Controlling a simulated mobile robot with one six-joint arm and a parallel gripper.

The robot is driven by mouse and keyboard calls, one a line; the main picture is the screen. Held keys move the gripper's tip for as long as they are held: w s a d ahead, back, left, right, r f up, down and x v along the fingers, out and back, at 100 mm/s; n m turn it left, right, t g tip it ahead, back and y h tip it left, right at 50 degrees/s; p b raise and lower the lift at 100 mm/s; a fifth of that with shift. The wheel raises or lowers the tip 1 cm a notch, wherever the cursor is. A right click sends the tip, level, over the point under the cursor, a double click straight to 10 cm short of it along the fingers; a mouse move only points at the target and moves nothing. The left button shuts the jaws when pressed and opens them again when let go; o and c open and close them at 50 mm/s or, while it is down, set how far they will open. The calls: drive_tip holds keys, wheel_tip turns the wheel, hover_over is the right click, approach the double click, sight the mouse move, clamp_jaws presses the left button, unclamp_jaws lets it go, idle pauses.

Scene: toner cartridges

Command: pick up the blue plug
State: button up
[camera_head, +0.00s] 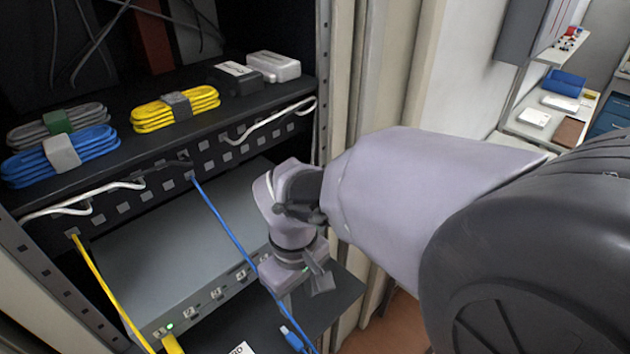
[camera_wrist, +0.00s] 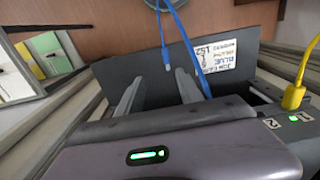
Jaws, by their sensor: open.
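The blue plug (camera_head: 291,337) is on the end of the blue cable (camera_head: 228,233), low in the head view over the dark shelf. It also shows in the wrist view (camera_wrist: 166,57), above and beyond my fingertips, roughly between the two fingers in the picture. My gripper (camera_head: 318,277) is above the plug and a little to its right in the head view. In the wrist view my gripper (camera_wrist: 157,80) is open with nothing between its fingers. The plug is apart from the fingers. Its exact distance from them is unclear.
A yellow plug (camera_wrist: 293,97) sits in a port of the grey switch (camera_head: 180,255). A white printed label (camera_wrist: 210,48) is on the dark shelf (camera_wrist: 240,78). Coiled yellow (camera_head: 175,108) and blue (camera_head: 62,156) cables lie on the upper shelf. The blue cable runs close beside my gripper.

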drive_tip(key=b, duration=0.5)
hover_over(296, 342)
drive_tip(key=f, duration=1.2)
drive_tip(key=shift+w+d, duration=0.1)
drive_tip(key=shift+d, duration=0.2)
drive_tip(key=f+b, duration=0.2)
drive_tip(key=f, duration=0.1)
drive_tip(key=f+b, duration=0.1)
drive_tip(key=f, duration=0.1)
drive_tip(key=shift+a+f, duration=0.2)
drive_tip(key=shift+a, duration=0.15)
drive_tip(key=shift+r, duration=0.15)
clamp_jaws()
